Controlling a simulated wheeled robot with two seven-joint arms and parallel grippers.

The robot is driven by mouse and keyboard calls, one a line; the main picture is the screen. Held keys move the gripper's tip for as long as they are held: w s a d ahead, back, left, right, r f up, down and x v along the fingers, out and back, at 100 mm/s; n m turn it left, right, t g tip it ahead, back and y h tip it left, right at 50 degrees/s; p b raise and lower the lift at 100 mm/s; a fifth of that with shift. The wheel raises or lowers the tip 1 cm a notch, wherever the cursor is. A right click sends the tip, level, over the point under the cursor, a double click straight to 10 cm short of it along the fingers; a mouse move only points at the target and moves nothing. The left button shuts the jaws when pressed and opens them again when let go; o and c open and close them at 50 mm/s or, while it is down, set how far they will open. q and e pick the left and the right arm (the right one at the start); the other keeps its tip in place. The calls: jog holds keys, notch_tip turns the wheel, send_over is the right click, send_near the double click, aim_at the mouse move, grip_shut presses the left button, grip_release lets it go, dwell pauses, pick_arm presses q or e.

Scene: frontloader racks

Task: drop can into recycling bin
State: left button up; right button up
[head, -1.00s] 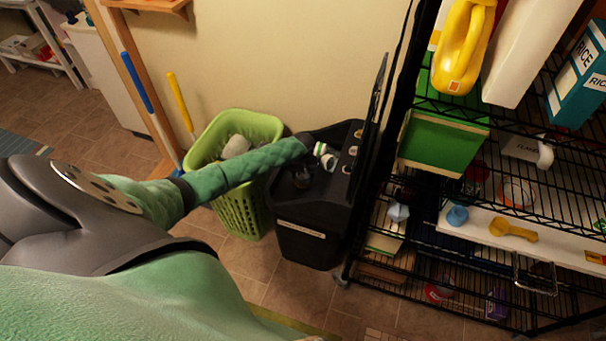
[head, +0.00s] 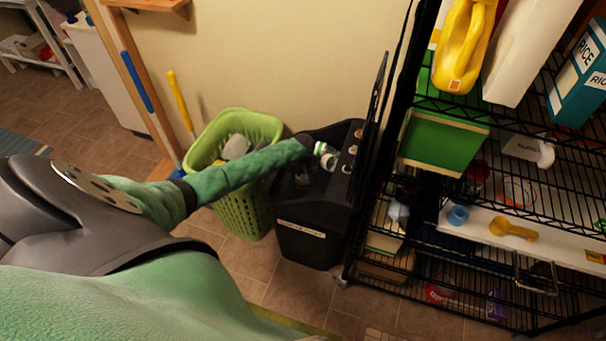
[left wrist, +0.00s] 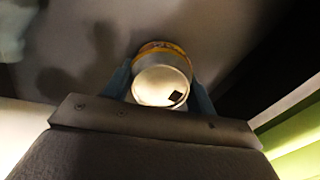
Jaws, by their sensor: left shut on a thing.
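The can (left wrist: 160,82) shows in the left wrist view, its pale round end facing the camera and a yellow-orange band behind it. My left gripper (left wrist: 161,88) is shut on it, with a bluish finger on each side. In the head view my left gripper (head: 327,157) is small and partly hidden at the end of the green arm, over the back part of the black bin (head: 308,238). The bin has a label strip on its front and several round marks along its right side. I cannot clearly tell the can from the gripper there. My right gripper is not in view.
A green laundry basket (head: 240,208) with things in it stands left of the bin, under my arm. A black wire rack (head: 455,190) with boxes and bottles stands close on the right. A dark upright panel (head: 376,100) rises beside the bin. Tiled floor in front is clear.

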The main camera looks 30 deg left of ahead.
pick_arm(q)
jog(key=o, duration=1.1)
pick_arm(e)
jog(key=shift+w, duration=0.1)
pick_arm(q)
jog(key=shift+r, duration=0.2)
notch_tip(320, 180, up, 7)
jog(key=shift+r+b, duration=0.15)
jog(key=shift+b, duration=0.75)
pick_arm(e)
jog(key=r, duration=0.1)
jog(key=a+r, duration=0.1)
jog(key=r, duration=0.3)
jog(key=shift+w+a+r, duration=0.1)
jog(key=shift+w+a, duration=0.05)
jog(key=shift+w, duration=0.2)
pick_arm(q)
jog(key=shift+r, duration=0.1)
